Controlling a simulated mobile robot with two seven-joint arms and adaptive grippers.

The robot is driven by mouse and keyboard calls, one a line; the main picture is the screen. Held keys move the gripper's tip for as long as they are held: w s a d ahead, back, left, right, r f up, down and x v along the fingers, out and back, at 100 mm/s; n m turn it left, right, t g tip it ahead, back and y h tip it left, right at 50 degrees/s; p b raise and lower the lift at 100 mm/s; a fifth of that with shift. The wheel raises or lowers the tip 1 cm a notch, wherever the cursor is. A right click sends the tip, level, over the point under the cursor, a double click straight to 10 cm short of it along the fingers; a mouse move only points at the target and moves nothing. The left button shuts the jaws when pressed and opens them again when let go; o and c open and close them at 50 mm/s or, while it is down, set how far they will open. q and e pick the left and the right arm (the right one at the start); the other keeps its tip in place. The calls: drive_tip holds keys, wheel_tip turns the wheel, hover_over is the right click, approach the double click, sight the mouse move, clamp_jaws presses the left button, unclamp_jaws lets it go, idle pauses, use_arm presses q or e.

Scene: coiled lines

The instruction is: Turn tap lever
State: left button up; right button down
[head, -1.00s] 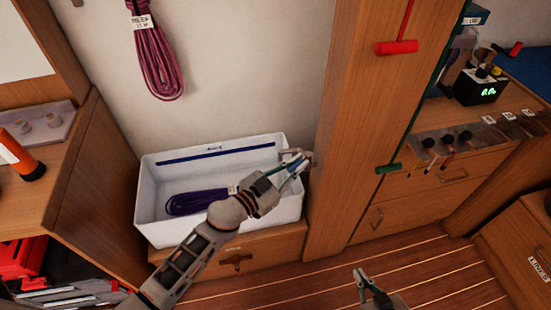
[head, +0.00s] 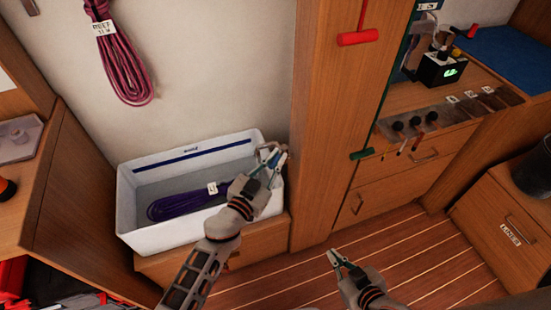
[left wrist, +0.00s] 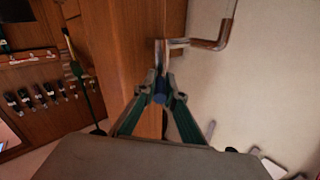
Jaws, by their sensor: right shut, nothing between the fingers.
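The tap shows in the left wrist view as a metal body (left wrist: 161,55) with a copper-coloured pipe elbow (left wrist: 212,44) to its right. A small blue part (left wrist: 159,98), seemingly the lever end, sits between my left fingertips. In the head view the tap (head: 268,148) is small and partly hidden, above the right end of the white basin. My left gripper (head: 273,163) reaches up to it, with its fingers on either side; whether they press on the blue part I cannot tell. My right gripper (head: 338,260) is shut and empty, low over the floor, far from the tap.
The white basin (head: 135,212) holds a coiled purple line (head: 180,202). A wooden post (head: 318,160) stands right beside the tap. A red T-handle (head: 360,38) and a green one (head: 362,154) are near it. A pink coil (head: 122,62) hangs on the wall. The floor (head: 290,275) is clear.

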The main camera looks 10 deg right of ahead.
use_arm(q)
drive_tip(key=o, duration=0.3)
drive_tip(key=shift+f, duration=0.1)
drive_tip(key=shift+o, duration=0.2)
drive_tip(key=shift+a, duration=0.1)
drive_tip(key=shift+s+a, duration=0.15)
drive_tip(key=shift+s, duration=0.15)
drive_tip(key=v, duration=1.1)
drive_tip(key=shift+s+a, duration=0.1)
drive_tip(key=shift+s, duration=0.05)
